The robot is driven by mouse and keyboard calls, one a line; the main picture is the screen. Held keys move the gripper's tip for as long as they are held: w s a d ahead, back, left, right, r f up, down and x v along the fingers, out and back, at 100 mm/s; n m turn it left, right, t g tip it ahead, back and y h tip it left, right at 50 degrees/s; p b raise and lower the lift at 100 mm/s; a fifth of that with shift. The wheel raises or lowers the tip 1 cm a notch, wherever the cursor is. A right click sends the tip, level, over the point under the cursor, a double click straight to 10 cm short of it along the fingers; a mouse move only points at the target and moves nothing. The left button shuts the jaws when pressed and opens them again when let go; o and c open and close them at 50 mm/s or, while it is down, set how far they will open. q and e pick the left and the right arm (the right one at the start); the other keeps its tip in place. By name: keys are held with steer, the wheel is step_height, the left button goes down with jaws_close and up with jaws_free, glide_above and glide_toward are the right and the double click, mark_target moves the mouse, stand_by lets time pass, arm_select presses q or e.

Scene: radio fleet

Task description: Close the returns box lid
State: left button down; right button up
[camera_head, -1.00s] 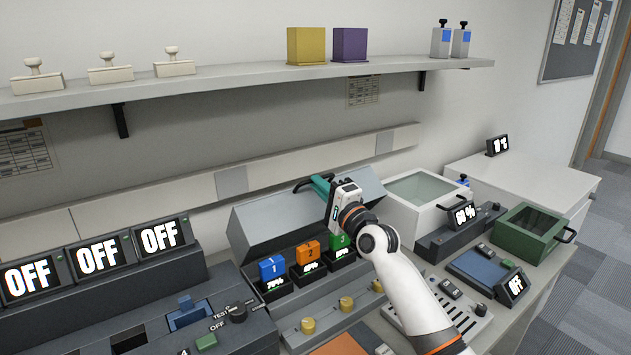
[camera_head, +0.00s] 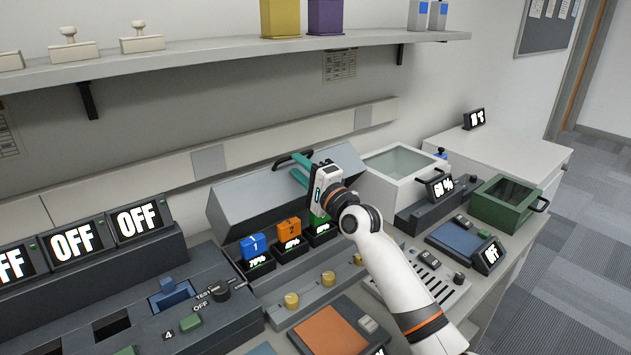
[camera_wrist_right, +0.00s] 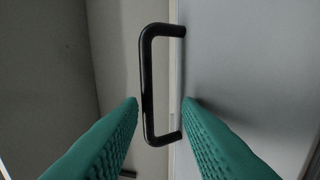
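No label naming a returns box is readable. A grey case (camera_head: 285,205) has its hinged grey lid (camera_head: 262,200) raised, with a black handle (camera_head: 293,158) at the lid's top edge. My right gripper (camera_head: 299,172) is at this handle, its teal fingers apart. In the right wrist view the black handle (camera_wrist_right: 147,85) stands between the open fingers (camera_wrist_right: 160,102), with visible gaps. A white box (camera_head: 372,188) and a green box (camera_head: 492,203) with a dark glazed top and front handle stand to the right. My left gripper is not in view.
Blue (camera_head: 253,246), orange (camera_head: 289,230) and partly hidden green numbered blocks sit in front of the raised lid. A shelf (camera_head: 200,55) runs above the bench. OFF displays (camera_head: 138,220) stand at left. A blue pad (camera_head: 458,238) lies before the green box.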

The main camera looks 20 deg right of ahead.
steer(key=v, duration=1.1)
steer(key=shift+f, duration=0.1)
